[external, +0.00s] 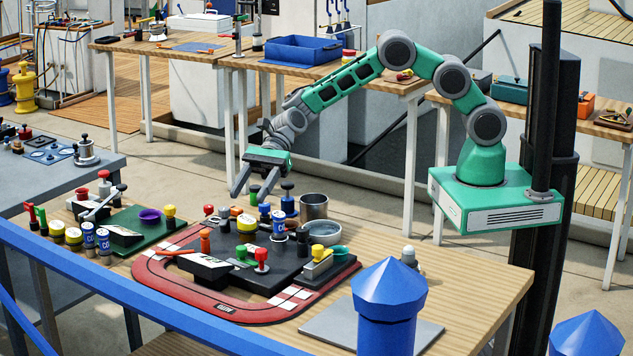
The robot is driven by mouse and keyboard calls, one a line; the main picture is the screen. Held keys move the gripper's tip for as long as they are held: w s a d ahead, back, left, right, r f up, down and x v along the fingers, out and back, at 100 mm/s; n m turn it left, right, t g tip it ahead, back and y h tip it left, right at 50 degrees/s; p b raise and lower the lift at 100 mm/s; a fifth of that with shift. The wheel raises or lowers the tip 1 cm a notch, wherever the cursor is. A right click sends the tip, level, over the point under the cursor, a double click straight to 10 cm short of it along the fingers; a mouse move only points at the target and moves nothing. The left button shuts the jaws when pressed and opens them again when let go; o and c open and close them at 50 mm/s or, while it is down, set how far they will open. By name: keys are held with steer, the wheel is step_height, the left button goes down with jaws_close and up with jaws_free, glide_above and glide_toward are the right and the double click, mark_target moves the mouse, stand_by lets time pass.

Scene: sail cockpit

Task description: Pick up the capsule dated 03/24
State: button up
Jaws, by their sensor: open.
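My gripper (249,195) is open and empty, pointing down above the back of a dark board (290,270) on the wooden table. Small blue and white cans marked "CO" stand at the left, one (88,236) beside another (103,242). A similar blue and white can (279,222) is on the dark board, in front and to the right of my gripper. Yellow-topped cylinders (73,236) stand beside the left cans, and a yellow one (246,223) is on the board. No date 03/24 is readable, so I cannot tell which is that capsule.
A red track (165,292) surrounds the dark board. A metal cup (313,207) and a grey bowl (324,233) stand behind right. A green board (150,232) holds a purple bowl (150,215). A blue rail (100,283) and blue post (387,305) are in the foreground.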

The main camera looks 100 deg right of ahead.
mark_target(243, 228)
step_height(243, 228, down, 5)
steer(key=shift+w+f+p, duration=0.1)
steer(key=shift+f+p, duration=0.1)
steer(key=shift+p, duration=0.25)
steer(key=x, duration=0.2)
steer(key=p+x, duration=0.1)
steer(key=x, duration=0.2)
steer(key=shift+a+f, duration=0.15)
steer(key=shift+f, duration=0.35)
steer(key=c, duration=0.9)
steer(key=shift+c, duration=0.5)
steer(key=shift+r, duration=0.15)
